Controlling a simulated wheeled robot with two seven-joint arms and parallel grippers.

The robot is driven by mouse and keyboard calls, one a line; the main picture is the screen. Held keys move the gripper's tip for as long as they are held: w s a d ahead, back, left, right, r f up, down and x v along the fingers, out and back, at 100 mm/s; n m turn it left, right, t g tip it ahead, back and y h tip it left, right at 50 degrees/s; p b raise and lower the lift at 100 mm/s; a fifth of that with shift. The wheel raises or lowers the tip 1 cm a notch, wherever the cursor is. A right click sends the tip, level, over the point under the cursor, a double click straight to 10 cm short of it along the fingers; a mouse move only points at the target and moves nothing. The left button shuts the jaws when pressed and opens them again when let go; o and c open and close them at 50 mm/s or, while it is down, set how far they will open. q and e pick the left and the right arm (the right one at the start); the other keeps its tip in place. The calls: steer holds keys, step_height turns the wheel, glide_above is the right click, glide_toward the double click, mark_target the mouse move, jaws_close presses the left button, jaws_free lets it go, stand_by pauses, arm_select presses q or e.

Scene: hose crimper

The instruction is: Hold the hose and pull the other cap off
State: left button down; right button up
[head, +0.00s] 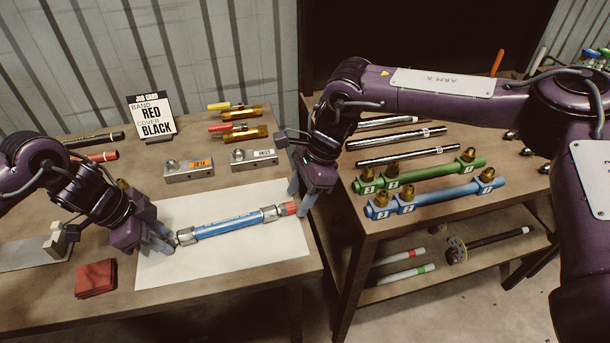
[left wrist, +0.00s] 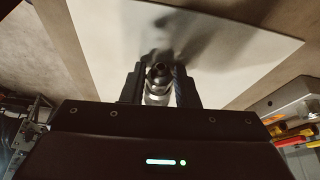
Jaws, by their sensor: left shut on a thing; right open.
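A blue hose (head: 228,225) with silver fittings lies across a white sheet (head: 160,272) on the left table. A red cap (head: 289,209) is on its right end; no cap shows on its left end. My left gripper (head: 172,241) is shut on the hose's left fitting. In the left wrist view the bare metal fitting (left wrist: 158,82) sits between the left fingers (left wrist: 158,92). My right gripper (head: 301,199) is open with its fingers pointing down around the red cap; whether they touch it cannot be told.
A job card (head: 152,117) reading band red, cover black stands at the back. Metal blocks (head: 188,171) and brass fittings (head: 243,132) lie behind the sheet. A folded red cloth (head: 96,279) lies front left. A right table holds blue (head: 430,199) and green manifolds and rods.

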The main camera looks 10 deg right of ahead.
steer(key=shift+x, duration=1)
jaws_close()
